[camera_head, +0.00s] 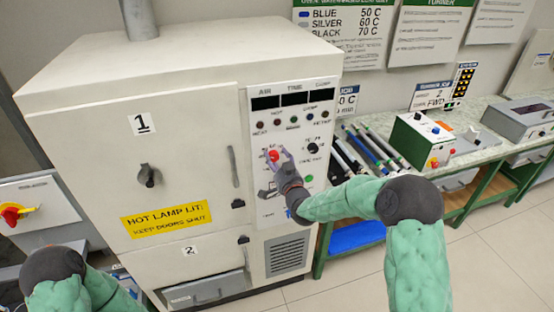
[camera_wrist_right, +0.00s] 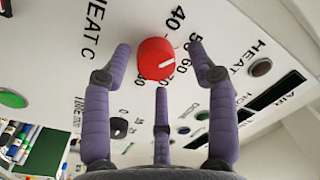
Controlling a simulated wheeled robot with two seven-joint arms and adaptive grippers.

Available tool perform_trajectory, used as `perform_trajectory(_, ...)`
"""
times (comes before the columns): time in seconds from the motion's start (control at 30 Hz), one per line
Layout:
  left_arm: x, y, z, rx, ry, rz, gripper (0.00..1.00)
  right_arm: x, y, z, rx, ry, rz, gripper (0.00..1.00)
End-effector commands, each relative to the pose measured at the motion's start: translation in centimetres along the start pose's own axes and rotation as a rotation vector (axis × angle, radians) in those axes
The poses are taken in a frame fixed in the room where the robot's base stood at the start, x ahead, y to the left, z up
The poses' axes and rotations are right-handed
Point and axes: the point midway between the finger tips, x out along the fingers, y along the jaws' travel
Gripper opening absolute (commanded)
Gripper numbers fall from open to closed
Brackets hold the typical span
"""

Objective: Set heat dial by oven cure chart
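The red heat dial (camera_head: 272,155) is on the control panel of the cream oven (camera_head: 90,110). In the right wrist view the dial (camera_wrist_right: 155,57) has a white pointer line angled up to the right, towards the 50 to 60 marks; I cannot tell the exact setting. My right gripper (camera_head: 280,161) is at the panel. In the wrist view its purple fingers (camera_wrist_right: 161,72) stand apart around the dial, with gaps visible at both sides. The oven cure chart (camera_head: 342,30) on the wall reads blue 50 C, silver 60 C, black 70 C. My left gripper is out of view.
A card ending "0 C" (camera_head: 348,100) is partly hidden behind the oven. Black, blue and silver rods (camera_head: 368,146) lie on the green bench at right, beside a green-and-white control box (camera_head: 422,140).

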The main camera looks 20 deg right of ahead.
Motion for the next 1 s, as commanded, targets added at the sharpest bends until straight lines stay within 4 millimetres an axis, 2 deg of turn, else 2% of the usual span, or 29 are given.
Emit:
perform_trajectory(0.17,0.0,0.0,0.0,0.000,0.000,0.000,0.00,-1.2,0.1,0.1,0.000,-0.002,0.001,0.58)
perform_trajectory(0.5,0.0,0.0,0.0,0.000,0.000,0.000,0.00,-7.3,0.1,0.0,-0.001,0.000,0.001,0.58)
perform_trajectory(0.7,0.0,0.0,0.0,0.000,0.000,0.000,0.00,-10.3,0.1,-0.1,-0.001,0.002,0.001,0.58)
perform_trajectory(1.0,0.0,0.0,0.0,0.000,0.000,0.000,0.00,-11.9,0.0,-0.1,-0.001,0.003,-0.001,0.58)
